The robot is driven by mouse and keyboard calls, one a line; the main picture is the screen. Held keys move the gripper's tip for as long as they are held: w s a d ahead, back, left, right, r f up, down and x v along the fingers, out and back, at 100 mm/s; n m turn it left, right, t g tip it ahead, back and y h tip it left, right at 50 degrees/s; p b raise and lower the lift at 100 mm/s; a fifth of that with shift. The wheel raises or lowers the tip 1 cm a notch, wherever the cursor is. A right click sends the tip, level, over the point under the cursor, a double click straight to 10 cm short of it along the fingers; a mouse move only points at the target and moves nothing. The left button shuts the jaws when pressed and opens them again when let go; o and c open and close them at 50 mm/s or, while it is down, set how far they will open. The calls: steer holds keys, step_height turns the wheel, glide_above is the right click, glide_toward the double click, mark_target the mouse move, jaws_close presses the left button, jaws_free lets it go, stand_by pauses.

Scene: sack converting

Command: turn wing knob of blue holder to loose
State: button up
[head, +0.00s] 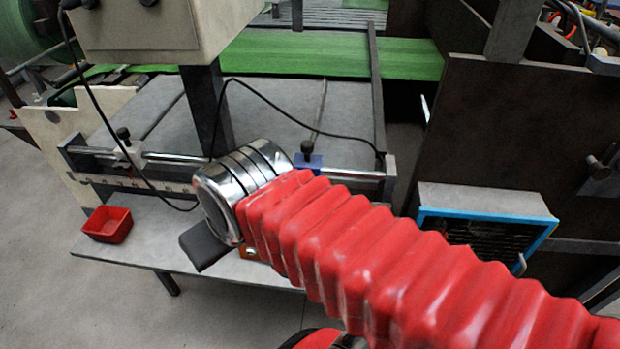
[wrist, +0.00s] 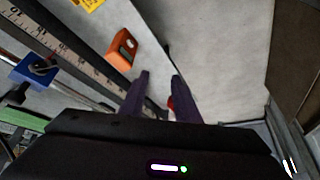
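The blue holder (head: 311,162) sits on a metal rod at the front of the machine, just right of my silver wrist, with a dark wing knob (head: 307,147) on top. My arm hides most of the gripper in the head view.
A white holder (head: 130,152) with a dark knob shares the rod at left. A scale (wrist: 62,47) runs beside the rod. An orange device (wrist: 121,48) is near my fingers. A red tray (head: 107,225) stands at the table's left. A black cable hangs across the rod.

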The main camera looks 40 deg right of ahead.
steer(key=d+r+m+y, duration=0.1)
steer(key=d+r+m, duration=0.1)
steer(key=d, duration=0.7)
steer(key=s+d+r+m+y, duration=0.1)
steer(key=d+m, duration=0.4)
steer(key=d, duration=0.5)
steer(key=d+r+m+y, duration=0.2)
steer(key=d+r+m, duration=0.1)
steer(key=d, duration=0.7)
steer(key=shift+s+r, duration=0.4)
steer(key=shift+r, duration=0.15)
steer(key=shift+a, duration=0.1)
steer(key=x, duration=1.3)
steer(key=shift+w+a+f, duration=0.1)
steer(key=shift+a+f, duration=0.15)
steer(key=shift+f, duration=0.1)
steer(key=shift+c, duration=0.2)
